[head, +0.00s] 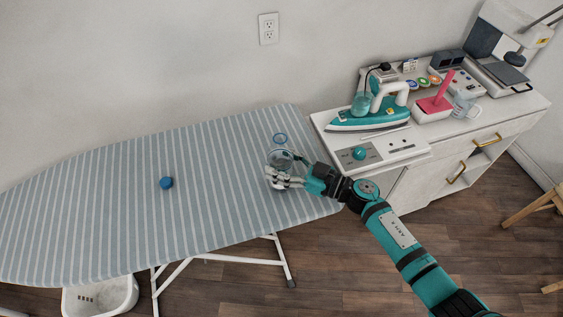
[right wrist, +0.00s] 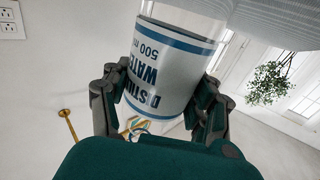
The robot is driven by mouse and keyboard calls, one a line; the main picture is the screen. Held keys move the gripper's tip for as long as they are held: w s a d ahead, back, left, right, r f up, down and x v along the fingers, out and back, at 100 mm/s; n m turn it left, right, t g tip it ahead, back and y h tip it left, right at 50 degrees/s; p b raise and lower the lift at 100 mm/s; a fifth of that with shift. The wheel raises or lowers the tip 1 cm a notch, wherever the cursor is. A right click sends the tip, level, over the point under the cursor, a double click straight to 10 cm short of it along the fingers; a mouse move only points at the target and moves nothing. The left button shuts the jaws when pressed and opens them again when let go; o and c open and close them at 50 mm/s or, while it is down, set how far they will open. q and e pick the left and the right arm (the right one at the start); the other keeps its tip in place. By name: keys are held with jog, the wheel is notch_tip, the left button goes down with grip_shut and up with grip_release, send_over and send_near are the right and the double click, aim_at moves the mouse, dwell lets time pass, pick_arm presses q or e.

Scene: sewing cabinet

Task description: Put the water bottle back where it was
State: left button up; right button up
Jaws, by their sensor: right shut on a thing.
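The water bottle (right wrist: 172,62) is clear, with a white label edged in blue that reads water and 500 ml. In the right wrist view it sits between the fingers of my right gripper (right wrist: 160,100), its lettering upside down in the picture. In the head view my right gripper (head: 284,178) is shut on the bottle (head: 280,158) over the right end of the striped ironing board (head: 110,222). The fingers hide part of the bottle. I cannot tell whether its base touches the board. My left gripper is out of view.
A blue ring (head: 280,138) shows just behind the bottle. A blue ball (head: 166,183) lies mid-board. The white cabinet (head: 440,160) at right carries a teal iron (head: 370,119), a pink-handled item (head: 436,100) and a clear jug (head: 465,104). The left board is mostly clear.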

jog(key=shift+r, duration=0.1)
jog(key=o, duration=1.5)
jog(key=shift+c, duration=0.2)
jog(key=b+v, duration=0.2)
jog(key=v, duration=0.8)
jog(key=shift+s+d, duration=0.15)
jog(key=shift+d, duration=0.15)
jog(key=shift+s+d, duration=0.3)
jog(key=shift+d, duration=0.35)
